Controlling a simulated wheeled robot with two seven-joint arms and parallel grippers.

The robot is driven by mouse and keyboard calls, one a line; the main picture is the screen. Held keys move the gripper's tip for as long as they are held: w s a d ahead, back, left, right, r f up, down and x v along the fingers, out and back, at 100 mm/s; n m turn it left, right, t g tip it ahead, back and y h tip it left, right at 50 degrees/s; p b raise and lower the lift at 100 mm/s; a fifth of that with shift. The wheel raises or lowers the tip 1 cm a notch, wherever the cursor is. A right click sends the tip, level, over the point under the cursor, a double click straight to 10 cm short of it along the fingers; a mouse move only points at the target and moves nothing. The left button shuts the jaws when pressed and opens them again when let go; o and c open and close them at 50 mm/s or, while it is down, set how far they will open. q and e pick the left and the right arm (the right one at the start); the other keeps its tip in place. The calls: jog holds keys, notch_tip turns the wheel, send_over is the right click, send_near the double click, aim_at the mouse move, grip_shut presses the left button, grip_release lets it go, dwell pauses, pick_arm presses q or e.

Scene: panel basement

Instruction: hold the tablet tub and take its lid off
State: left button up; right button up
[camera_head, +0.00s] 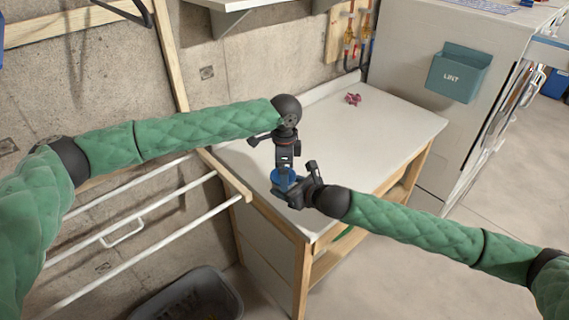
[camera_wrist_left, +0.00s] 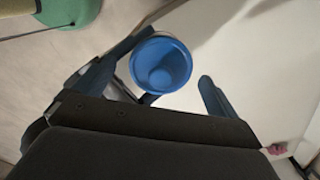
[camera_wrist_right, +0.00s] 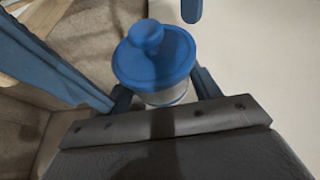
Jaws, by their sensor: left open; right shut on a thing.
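The tablet tub (camera_wrist_right: 166,97) has a clear body and a blue lid (camera_wrist_right: 155,55) with a round knob. The lid is on the tub, and it also shows from above in the left wrist view (camera_wrist_left: 161,62). My right gripper (camera_head: 290,190) is shut around the tub's body below the lid, near the table's front left corner. My left gripper (camera_head: 286,168) is open above the lid, pointing down. In the left wrist view its fingers show to either side of the lid, apart from it. Most of the tub's body is hidden by the grippers in the head view.
The white table (camera_head: 385,135) is mostly clear, with a small pink object (camera_head: 353,99) at the back. A white drying rack (camera_head: 140,225) is on the left above a dark basket (camera_head: 190,298). A white appliance with a teal lint bin (camera_head: 458,72) stands at the right.

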pick_arm(q)
jog(key=shift+c, duration=0.3)
jog(key=c, duration=1.1)
jog(key=shift+c, duration=0.2)
jog(key=shift+r, duration=0.2)
jog(key=shift+r, duration=0.35)
jog(key=shift+r, duration=0.55)
